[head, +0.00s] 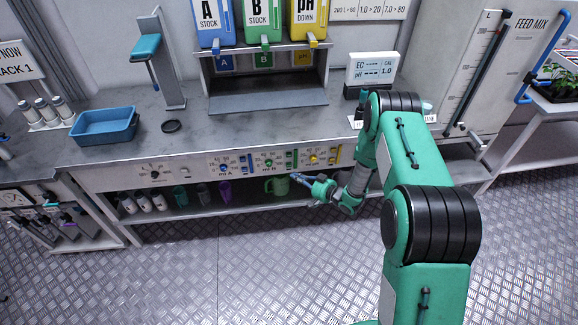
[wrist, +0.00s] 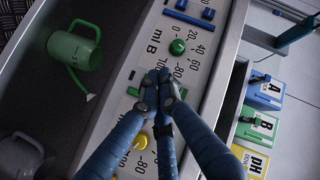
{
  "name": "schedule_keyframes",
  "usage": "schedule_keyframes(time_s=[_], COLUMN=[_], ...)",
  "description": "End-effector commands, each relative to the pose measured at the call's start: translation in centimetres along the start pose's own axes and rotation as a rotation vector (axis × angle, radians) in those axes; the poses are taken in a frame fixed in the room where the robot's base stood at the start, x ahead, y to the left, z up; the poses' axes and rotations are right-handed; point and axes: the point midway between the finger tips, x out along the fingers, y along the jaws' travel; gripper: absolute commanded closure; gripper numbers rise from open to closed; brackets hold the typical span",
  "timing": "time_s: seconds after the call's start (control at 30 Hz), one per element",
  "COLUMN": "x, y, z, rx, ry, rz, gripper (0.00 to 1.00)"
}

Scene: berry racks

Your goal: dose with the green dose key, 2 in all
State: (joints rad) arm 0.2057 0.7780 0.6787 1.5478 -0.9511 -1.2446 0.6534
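The green dose key appears as an upright green bar (head: 295,159) on the counter's front panel, right of the green knob (head: 268,163). In the wrist view, a green piece (wrist: 132,91) shows left of my fingers, and the rest of that area is hidden behind them. My gripper (wrist: 163,77) has its fingertips together with nothing visible between them. It is over the panel between the green knob (wrist: 177,47) and the yellow knob (wrist: 140,140). In the head view my gripper (head: 297,177) is low in front of the panel. I cannot tell whether it touches the key.
A blue bar (wrist: 188,18) and a yellow bar (head: 336,153) flank the green section. A green watering can (wrist: 75,48) stands on the shelf below. Blue, green and yellow stock containers stand above the counter. A blue tray (head: 105,126) is at left.

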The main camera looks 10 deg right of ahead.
Motion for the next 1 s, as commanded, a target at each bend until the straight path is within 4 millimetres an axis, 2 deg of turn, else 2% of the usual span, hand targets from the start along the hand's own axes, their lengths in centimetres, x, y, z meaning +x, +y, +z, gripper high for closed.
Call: schedule_keyframes(time_s=[0.1, 0.37, 1.0], x=[-0.2, -0.7, -0.5], y=[-0.2, -0.6, -0.5], z=[2.1, 4.4, 4.5], rx=[0.038, 0.084, 0.090], ry=[0.015, 0.038, 0.041], rz=[-0.047, -0.109, -0.119], gripper=[1.00, 1.00, 1.00])
